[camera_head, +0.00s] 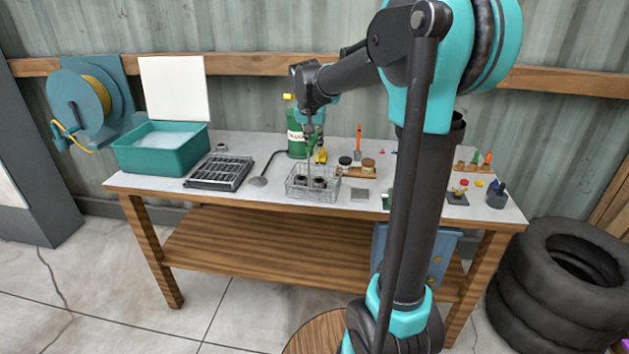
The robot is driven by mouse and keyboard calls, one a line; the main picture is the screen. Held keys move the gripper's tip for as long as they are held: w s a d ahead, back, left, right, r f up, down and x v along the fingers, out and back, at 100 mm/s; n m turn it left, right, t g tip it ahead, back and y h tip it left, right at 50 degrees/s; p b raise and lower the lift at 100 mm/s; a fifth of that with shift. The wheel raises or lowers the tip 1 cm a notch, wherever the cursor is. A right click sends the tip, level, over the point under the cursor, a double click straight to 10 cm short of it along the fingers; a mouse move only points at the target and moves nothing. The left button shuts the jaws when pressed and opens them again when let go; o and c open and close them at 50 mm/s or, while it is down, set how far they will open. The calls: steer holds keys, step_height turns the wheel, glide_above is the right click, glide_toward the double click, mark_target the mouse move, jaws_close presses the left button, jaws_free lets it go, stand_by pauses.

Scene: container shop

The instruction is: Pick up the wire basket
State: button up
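The wire basket (329,197) is a small grey mesh box near the front middle of the workbench. A few dark round parts (319,183) sit inside it. My gripper (309,150) hangs from the arm, pointing down over the back left side of the basket. The fingers are thin and small in this view, and partly merge with the green bottle and the basket behind them. I cannot tell whether they touch the basket or whether they are open or shut. The basket looks level and appears to rest on the bench top.
A teal parts washer (165,152) and dark slotted tray (218,172) stand to the left. A ladle-like tool (260,180) lies left of the basket. A green bottle (296,140) stands behind it. Small parts and a metal square (360,195) are to the right. Stacked tyres (560,290) stand beside the bench.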

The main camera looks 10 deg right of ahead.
jaws_close()
steer(key=shift+r, duration=0.15)
